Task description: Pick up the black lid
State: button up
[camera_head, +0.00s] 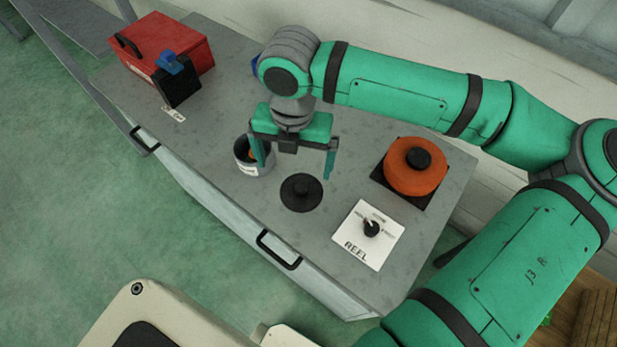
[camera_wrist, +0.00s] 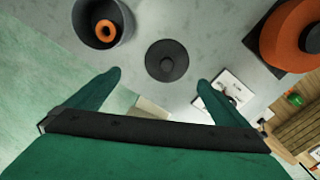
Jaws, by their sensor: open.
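The black lid (camera_head: 301,193) is a round dark disc with a small knob, lying flat on the grey worktop (camera_head: 225,200). It also shows in the wrist view (camera_wrist: 167,60), beyond the fingertips and roughly centred between them. My gripper (camera_head: 295,170) is open and empty, above the worktop just behind the lid, with its fingers pointing down. In the wrist view both green fingers (camera_wrist: 158,82) are spread wide and apart from the lid. A grey pot (camera_head: 252,160), open at the top, stands just left of the lid with something orange inside it.
An orange reel (camera_head: 416,168) on a black base stands right of the lid. A white panel marked REEL (camera_head: 368,236) with a black knob lies in front of it. A red toolbox (camera_head: 165,50) and a black-and-blue item (camera_head: 178,84) stand far left. Black handles (camera_head: 278,250) line the front edge.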

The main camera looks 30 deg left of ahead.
aim_at(301, 187)
jog(key=f, duration=0.4)
jog(key=d+f, duration=0.1)
jog(key=f, duration=0.1)
jog(key=shift+w+f, duration=0.15)
jog(key=shift+w, duration=0.25)
notch_tip(301, 187, down, 3)
jog(key=shift+s+f, duration=0.15)
jog(key=shift+f, duration=0.55)
jog(key=c, duration=1)
